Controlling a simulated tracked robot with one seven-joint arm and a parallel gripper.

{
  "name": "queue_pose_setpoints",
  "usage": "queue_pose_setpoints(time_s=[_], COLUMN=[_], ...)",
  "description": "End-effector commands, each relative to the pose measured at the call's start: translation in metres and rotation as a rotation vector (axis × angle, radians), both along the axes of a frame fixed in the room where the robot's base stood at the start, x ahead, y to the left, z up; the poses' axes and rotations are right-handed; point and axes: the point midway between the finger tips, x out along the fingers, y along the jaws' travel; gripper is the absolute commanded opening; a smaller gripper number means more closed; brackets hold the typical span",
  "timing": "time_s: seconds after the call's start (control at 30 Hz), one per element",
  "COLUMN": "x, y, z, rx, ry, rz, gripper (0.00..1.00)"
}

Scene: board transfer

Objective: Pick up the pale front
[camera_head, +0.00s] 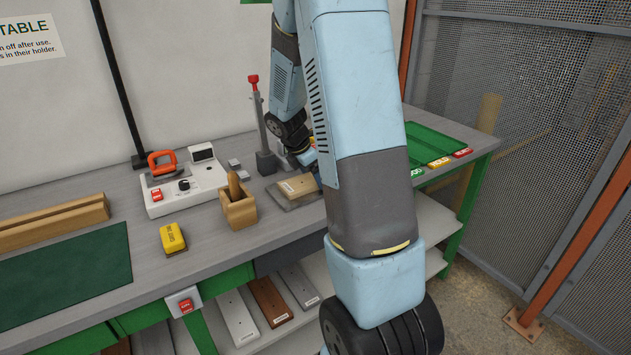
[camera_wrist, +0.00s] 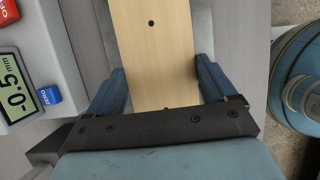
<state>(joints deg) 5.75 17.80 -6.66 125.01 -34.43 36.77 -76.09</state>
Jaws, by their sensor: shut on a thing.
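The pale front (camera_head: 297,186) is a light wooden board with small dark holes, at the back middle of the bench in the head view, over a grey plate. In the wrist view the pale front (camera_wrist: 157,50) runs up between the two blue fingers of my gripper (camera_wrist: 158,85). My gripper is shut on it, one finger along each side. In the head view my arm hides the gripper and part of the board. I cannot tell whether the board touches the plate.
A gauge with a display (camera_wrist: 18,88) stands left of the gripper in the wrist view. A red-topped lever post (camera_head: 257,115), a wooden box (camera_head: 239,208) and a yellow block (camera_head: 173,238) stand nearby. Several boards (camera_head: 270,301) lie on the lower shelf. A green mat (camera_head: 65,275) is clear.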

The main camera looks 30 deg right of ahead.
Motion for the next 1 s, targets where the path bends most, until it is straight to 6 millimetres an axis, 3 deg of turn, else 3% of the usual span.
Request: queue_pose_setpoints(time_s=[0.27,0.47,0.83,1.0], x=[0.000,0.000,-0.045,-0.074], y=[0.000,0.000,0.028,0.046], z=[0.005,0.034,0.094,0.107], rx=[0.000,0.000,0.000,0.000], ry=[-0.001,-0.004,-0.005,-0.002], rz=[0.000,0.000,0.001,0.003], gripper=[0.42,0.42,0.42,0.42])
